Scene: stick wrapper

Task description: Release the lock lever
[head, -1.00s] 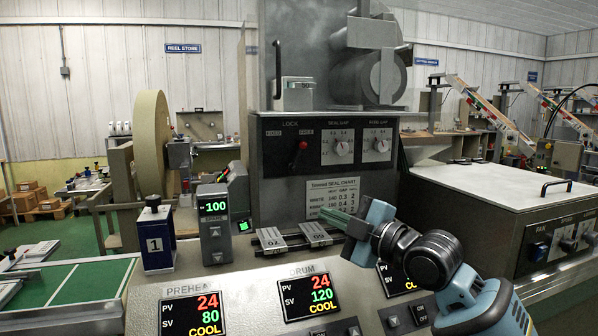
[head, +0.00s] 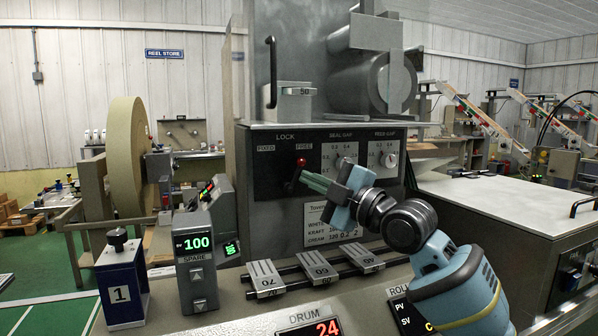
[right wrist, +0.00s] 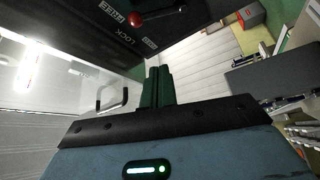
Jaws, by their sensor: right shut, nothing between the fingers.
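The lock lever (head: 301,162) has a red knob and a dark arm, on the dark panel under the label LOCK. The knob stands near the FREE label, with the arm slanting down to the left. My right gripper (head: 305,179) is shut and empty, its green fingers pointing left just below the knob. In the head view the fingertips overlap the lever's arm; I cannot tell whether they touch. In the right wrist view the red knob (right wrist: 135,19) shows at the top, apart from the shut fingertips (right wrist: 158,70). My left gripper is not in view.
The seal gap dial (head: 345,163) is partly behind my right gripper, and the feed gap dial (head: 389,159) is to its right.

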